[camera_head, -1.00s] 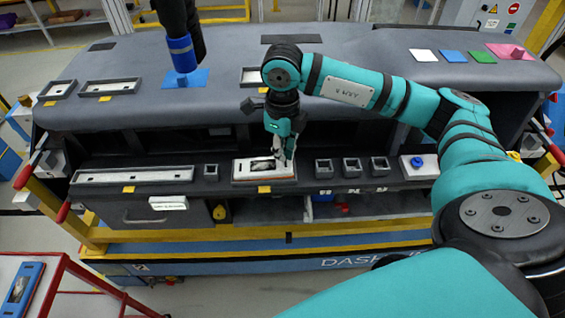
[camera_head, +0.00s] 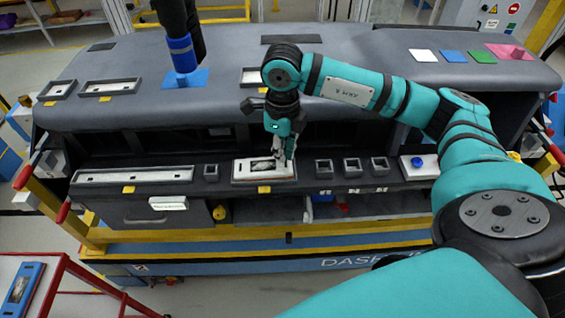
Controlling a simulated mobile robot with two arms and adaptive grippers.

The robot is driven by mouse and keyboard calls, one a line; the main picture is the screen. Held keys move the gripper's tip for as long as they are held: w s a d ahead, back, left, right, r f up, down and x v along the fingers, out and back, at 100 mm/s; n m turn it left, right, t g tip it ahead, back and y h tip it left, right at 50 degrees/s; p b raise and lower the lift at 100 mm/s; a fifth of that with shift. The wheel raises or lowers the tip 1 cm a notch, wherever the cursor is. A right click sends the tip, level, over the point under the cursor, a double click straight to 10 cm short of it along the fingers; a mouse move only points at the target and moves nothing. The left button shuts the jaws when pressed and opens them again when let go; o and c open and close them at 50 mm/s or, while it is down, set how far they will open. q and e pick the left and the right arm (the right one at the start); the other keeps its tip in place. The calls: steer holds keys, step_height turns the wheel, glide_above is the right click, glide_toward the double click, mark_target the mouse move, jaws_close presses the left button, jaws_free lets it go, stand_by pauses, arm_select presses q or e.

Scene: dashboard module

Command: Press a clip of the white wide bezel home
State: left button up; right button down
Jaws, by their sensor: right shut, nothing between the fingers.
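The white wide bezel (camera_head: 246,178) lies on the lower ledge of the dashboard module (camera_head: 225,196), near the middle, with a dark and pale insert inside its frame. My right gripper (camera_head: 286,171) points down over the bezel's right end. Its fingers are shut with nothing between them, and the tips look at or just above the bezel's top. I cannot tell whether they touch it. The bezel's clips are too small to make out. My left gripper is not in view.
A long frame (camera_head: 133,176) sits on the ledge to the left, and small square frames (camera_head: 352,167) sit to the right. A white box with a blue button (camera_head: 418,162) stands farther right. The dashboard's upper top (camera_head: 225,72) overhangs behind. Coloured pads (camera_head: 453,56) lie at the upper right.

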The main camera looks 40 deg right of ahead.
mark_target(283, 165)
steer(key=shift+f+b, duration=1)
steer(key=shift+f, duration=0.05)
stand_by(0.4)
steer(key=shift+s+f+b, duration=0.1)
steer(key=shift+f+b, duration=0.35)
steer(key=shift+f, duration=0.05)
stand_by(0.6)
steer(key=shift+r+p, duration=0.4)
steer(key=shift+r, duration=0.15)
steer(key=shift+r+p, duration=2.05)
steer(key=shift+r, duration=1.55)
steer(key=shift+f, duration=0.1)
